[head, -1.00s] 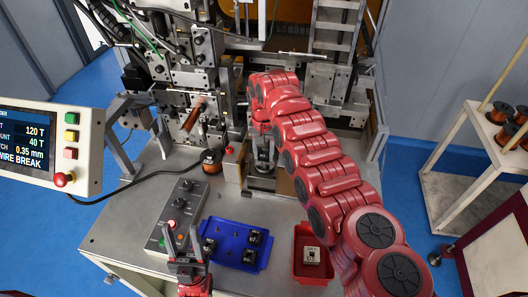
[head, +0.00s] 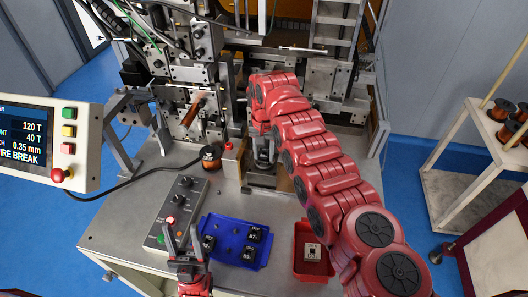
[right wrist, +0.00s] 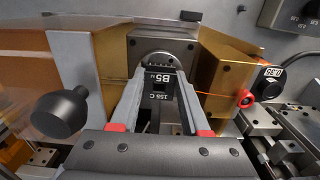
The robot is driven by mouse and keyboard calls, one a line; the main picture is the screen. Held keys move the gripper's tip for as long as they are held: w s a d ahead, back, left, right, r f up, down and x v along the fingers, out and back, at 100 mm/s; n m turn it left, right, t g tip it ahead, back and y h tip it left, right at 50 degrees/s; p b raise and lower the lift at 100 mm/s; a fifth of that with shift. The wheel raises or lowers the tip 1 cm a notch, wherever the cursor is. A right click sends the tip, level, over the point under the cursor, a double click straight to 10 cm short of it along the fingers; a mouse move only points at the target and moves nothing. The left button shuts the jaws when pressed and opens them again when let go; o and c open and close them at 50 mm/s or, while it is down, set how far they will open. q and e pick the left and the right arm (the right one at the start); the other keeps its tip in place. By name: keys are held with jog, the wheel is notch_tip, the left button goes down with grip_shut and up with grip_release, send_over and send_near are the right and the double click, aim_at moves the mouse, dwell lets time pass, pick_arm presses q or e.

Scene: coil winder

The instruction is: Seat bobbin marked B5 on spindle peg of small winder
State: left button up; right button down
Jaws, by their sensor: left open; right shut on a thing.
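The bobbin marked B5 (right wrist: 163,88) is a dark block with white lettering, held between the fingers of my right gripper (right wrist: 162,92) in the right wrist view. It is in front of a dark block with a round face (right wrist: 160,58) on the small winder. The spindle peg is hidden, and I cannot tell whether the bobbin is around it. In the head view my right gripper (head: 264,158) points down at the winder, mostly covered by my own arm. My left gripper (head: 184,240) is open and empty over the table front, near the blue tray.
A blue tray (head: 224,229) holds several black bobbins. A red tray (head: 302,268) holds a pale labelled part (head: 312,252). A grey control box (head: 170,215), a copper wire spool (head: 211,157) and the screen panel (head: 35,145) are to the left. Gold-coloured plates (right wrist: 222,78) flank the bobbin.

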jog(key=shift+f, duration=0.2)
jog(key=shift+c, duration=1.5)
grip_release()
jog(key=shift+r, duration=0.1)
notch_tip(320, 180, up, 17)
jog(key=p, duration=0.7)
jog(key=shift+r, duration=0.15)
